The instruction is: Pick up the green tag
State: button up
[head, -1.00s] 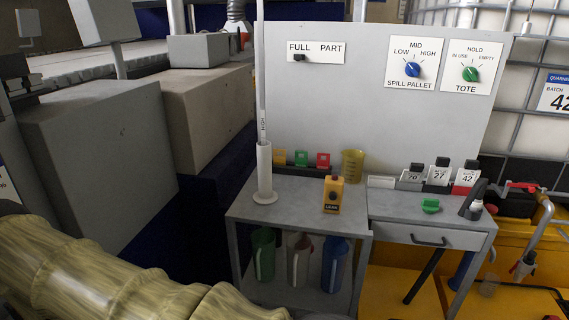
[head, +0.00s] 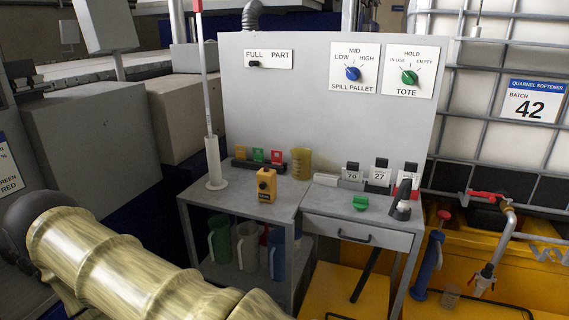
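The green tag (head: 258,155) stands in a dark rack on the left table, between an orange tag (head: 241,153) and a red tag (head: 276,157). It is small in the head view, and its lower part is hidden by the rack. My arm, in a pale yellow sleeve, reaches in from the lower left, well short of the table in the picture. My gripper is not in view.
A white tube with a tall rod (head: 215,165), a yellow device (head: 266,185) and an amber beaker (head: 301,164) stand around the rack. A green object (head: 360,202) lies on the right table (head: 325,203). A grey panel (head: 290,110) rises behind.

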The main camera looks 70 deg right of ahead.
aim_at(258, 158)
jog(key=u, duration=0.05)
jog(key=k, duration=0.1)
jog(key=z, duration=1)
